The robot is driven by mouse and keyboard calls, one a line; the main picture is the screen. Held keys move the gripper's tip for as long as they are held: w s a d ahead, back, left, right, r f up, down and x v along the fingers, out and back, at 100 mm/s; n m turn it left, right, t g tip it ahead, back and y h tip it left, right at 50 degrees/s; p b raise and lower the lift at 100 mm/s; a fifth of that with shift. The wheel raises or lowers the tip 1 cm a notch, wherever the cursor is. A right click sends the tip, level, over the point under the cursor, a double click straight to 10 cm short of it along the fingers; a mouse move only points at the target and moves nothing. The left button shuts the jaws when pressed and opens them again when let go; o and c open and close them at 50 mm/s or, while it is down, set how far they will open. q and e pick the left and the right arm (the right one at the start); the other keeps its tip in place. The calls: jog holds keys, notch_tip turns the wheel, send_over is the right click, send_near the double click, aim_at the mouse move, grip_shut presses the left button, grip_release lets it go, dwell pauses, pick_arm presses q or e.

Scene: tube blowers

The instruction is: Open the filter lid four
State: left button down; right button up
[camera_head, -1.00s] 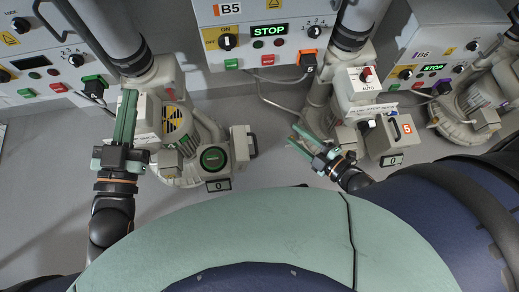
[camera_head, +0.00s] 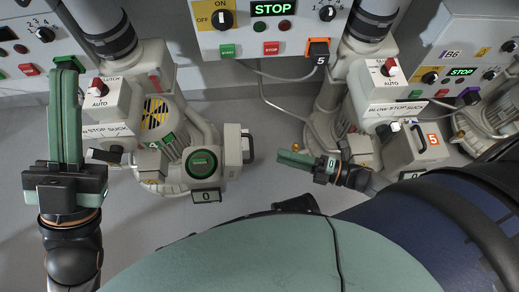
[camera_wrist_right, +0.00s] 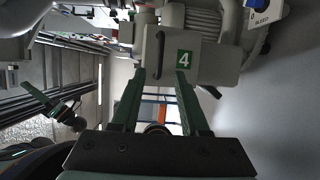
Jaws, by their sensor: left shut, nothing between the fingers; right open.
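The filter lid four is a grey box face with a green 4 label and a dark bar handle, seen face-on in the right wrist view (camera_wrist_right: 190,62). In the head view its grey box (camera_head: 232,165) stands right of the round green-marked cap, with the handle (camera_head: 248,148) on its right side. My right gripper (camera_head: 279,158) is open and points left at this handle, with a gap between. In the right wrist view its fingers (camera_wrist_right: 159,85) are spread below the lid, holding nothing. My left gripper (camera_head: 66,75) is shut and empty, pointing up at the far left.
Blower five's grey filter box (camera_head: 413,155) stands right of my right gripper. A control panel (camera_head: 260,35) reading STOP is above. A white switch box (camera_head: 105,105) is beside my left gripper.

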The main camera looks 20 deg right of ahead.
aim_at(238, 153)
jog(key=b+x, duration=0.1)
jog(key=x, duration=0.7)
jog(key=shift+d, duration=0.1)
jog(key=shift+c, duration=0.2)
grip_shut()
dwell(0.9)
